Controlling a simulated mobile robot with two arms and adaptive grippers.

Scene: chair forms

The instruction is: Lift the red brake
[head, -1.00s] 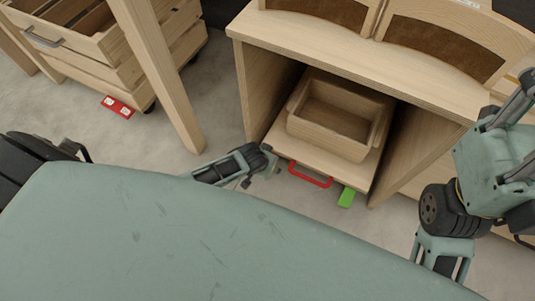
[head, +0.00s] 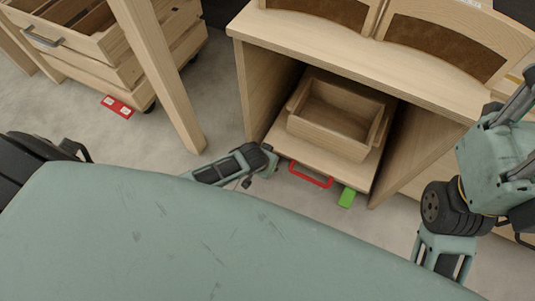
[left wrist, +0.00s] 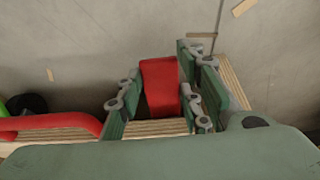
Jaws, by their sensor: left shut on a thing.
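The red brake (left wrist: 160,85) is a flat red pedal between the fingers of my left gripper (left wrist: 158,100) in the left wrist view. The gripper is shut on it. In the head view my left gripper (head: 268,160) is at the front left corner of the low wooden platform under the table, left of a red handle (head: 310,175). The brake is hidden behind the gripper there. My right gripper (head: 443,262) hangs at the lower right, away from the platform, its fingertips hidden behind my own body.
A green pedal (head: 347,197) sticks out right of the red handle. A wooden box (head: 330,141) stands on the platform. The wooden table (head: 330,53) above has side panels close around it. A slatted cart (head: 130,68) with another red pedal (head: 117,107) stands at left. Grey floor is clear between.

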